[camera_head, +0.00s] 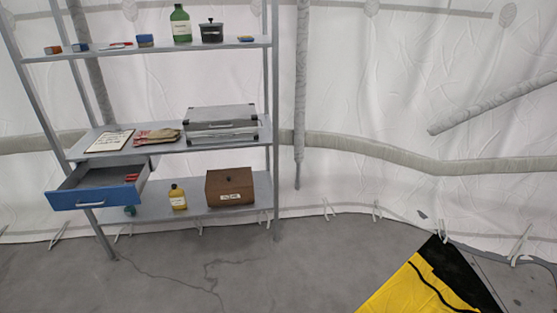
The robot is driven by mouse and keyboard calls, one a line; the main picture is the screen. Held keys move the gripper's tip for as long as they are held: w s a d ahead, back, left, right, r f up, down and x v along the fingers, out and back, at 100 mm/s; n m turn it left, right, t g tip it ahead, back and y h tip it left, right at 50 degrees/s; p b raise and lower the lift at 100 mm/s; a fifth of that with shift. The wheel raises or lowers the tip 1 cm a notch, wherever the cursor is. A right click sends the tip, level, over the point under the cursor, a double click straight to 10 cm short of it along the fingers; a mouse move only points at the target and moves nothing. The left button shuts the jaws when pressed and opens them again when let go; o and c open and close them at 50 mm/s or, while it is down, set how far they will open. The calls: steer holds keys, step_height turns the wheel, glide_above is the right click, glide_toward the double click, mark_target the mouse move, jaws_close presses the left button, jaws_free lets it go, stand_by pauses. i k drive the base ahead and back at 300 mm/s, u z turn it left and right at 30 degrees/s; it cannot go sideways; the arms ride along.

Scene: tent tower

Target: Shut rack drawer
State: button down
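The rack drawer (78,197) has a blue front with a pale bar handle (90,205). It hangs under the middle shelf at the left of the rack (173,149) and is pulled out towards me. Its grey inside shows, with a small red item (132,178) near its right side. My gripper is not in view, so I cannot see whether it is open or shut.
The middle shelf holds a clipboard (110,141), folded cloths (158,137) and a grey case (221,125). Below are a yellow bottle (178,197) and a brown box (230,187). The grey floor (250,270) before the rack is clear; a yellow-black mat (420,290) lies right.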

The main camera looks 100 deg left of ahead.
mark_target(99, 183)
steer(key=u, duration=4.25)
steer(key=i, duration=0.45)
steer(key=u, duration=0.5)
steer(key=k, duration=0.55)
steer(key=z, duration=0.4)
steer(key=i, duration=1.4)
steer(key=u, duration=0.6)
